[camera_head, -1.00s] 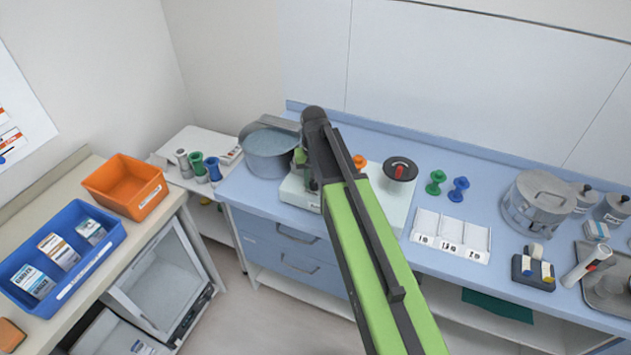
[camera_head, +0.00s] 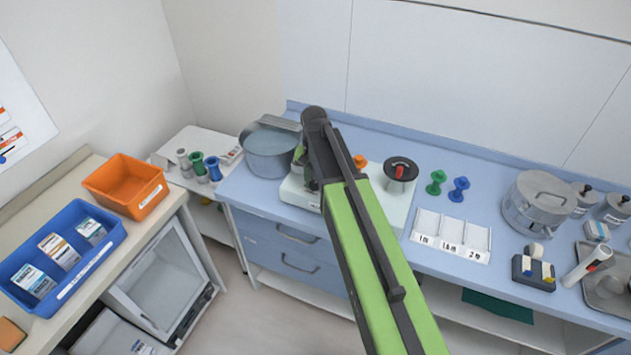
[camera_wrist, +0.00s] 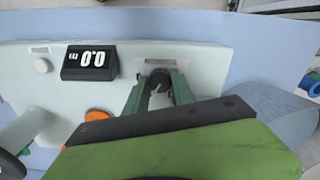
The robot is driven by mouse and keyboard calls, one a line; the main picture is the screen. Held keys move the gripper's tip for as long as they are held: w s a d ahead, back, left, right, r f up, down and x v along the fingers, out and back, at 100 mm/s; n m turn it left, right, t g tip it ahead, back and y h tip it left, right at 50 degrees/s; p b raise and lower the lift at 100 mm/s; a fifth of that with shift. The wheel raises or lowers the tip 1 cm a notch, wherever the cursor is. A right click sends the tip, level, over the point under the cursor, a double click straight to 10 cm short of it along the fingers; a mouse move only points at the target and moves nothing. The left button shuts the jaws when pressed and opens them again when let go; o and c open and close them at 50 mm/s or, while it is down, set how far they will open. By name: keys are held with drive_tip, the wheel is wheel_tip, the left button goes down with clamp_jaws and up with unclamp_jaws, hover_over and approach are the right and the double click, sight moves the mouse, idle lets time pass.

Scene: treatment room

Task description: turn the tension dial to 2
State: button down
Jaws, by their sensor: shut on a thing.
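The white-green machine (camera_head: 402,209) stands on the blue counter, partly hidden behind my arm in the head view. In the wrist view its casing (camera_wrist: 205,58) carries a small dark round dial (camera_wrist: 160,77), which I take for the tension dial. My gripper (camera_wrist: 157,88) has its two green fingers shut on this dial, one on each side. The dial's scale and pointer are too small or hidden to read. A black display (camera_wrist: 90,62) beside it shows 0.0, upside down in this view. In the head view my gripper (camera_head: 305,168) is mostly hidden by my wrist.
An orange knob (camera_head: 360,161) and a black disc with a red part (camera_head: 401,171) are on the machine. A grey pot (camera_head: 269,155) stands close to its left. Green and blue spools (camera_head: 437,183) and a labelled tray (camera_head: 450,235) lie to the right.

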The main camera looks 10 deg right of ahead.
sight(314, 183)
drive_tip(key=c, duration=1.1)
unclamp_jaws()
drive_tip(key=shift+o, duration=0.2)
wheel_tip(314, 183, up, 18)
drive_tip(key=p, duration=1.7)
drive_tip(key=shift+f, duration=0.25)
